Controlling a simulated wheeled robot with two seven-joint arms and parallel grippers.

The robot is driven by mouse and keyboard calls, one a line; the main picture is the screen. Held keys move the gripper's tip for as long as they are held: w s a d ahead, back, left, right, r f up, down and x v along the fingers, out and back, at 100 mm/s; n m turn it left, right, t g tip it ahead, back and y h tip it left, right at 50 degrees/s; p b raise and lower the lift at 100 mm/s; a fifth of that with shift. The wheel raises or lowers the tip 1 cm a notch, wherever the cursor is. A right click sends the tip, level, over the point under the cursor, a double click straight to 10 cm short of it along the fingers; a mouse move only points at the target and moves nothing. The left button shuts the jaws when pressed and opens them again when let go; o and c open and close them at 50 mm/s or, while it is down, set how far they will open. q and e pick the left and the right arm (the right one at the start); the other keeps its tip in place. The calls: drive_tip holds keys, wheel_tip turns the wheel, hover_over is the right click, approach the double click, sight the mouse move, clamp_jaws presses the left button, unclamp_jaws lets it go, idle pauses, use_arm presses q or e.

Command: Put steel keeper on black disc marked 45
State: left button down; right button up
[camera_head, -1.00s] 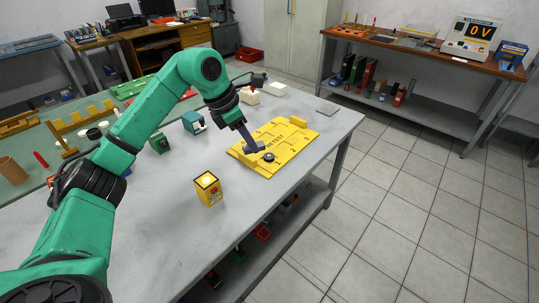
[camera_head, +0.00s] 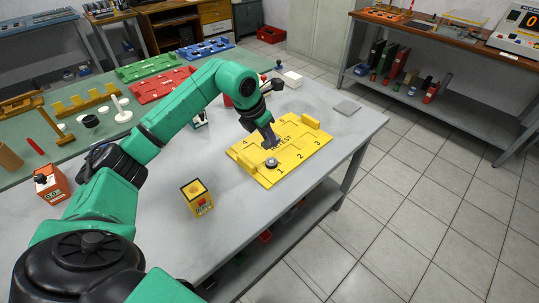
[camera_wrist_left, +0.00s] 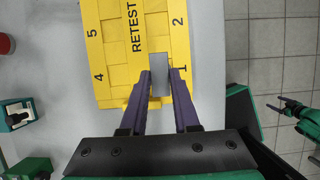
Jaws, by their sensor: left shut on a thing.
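The steel keeper (camera_wrist_left: 160,76) is a plain grey bar between the purple fingers of my left gripper (camera_wrist_left: 163,78) in the left wrist view. The gripper (camera_head: 270,143) is over the yellow RETEST board (camera_head: 308,152) in the head view, its fingers pointing down. A small black disc (camera_head: 271,163) sits on the board near number 1, just in front of the fingertips. Its marking is too small to read, and I cannot make it out in the wrist view. A small arm with dark fingers, likely my right gripper (camera_wrist_left: 283,105), shows at the wrist view's right.
A yellow box (camera_head: 197,198) stands on the grey table, left of the board. A red box (camera_head: 52,184) is at the far left. A grey plate (camera_head: 347,108) lies at the back right. The table between the yellow box and board is clear.

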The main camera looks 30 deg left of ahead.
sight(272, 161)
use_arm(q)
wheel_tip(272, 161, down, 8)
drive_tip(key=shift+r, duration=0.2)
drive_tip(key=shift+w, duration=0.1)
drive_tip(key=c, duration=0.7)
unclamp_jaws()
drive_tip(key=shift+o, duration=0.2)
use_arm(e)
drive_tip(key=shift+w+a+r, duration=0.15)
drive_tip(key=shift+w, duration=0.3)
drive_tip(key=shift+w+a+r, duration=0.1)
drive_tip(key=shift+w, duration=0.3)
use_arm(q)
drive_tip(key=v, duration=1.2)
use_arm(e)
drive_tip(key=shift+f, duration=0.4)
drive_tip(key=shift+d, duration=0.1)
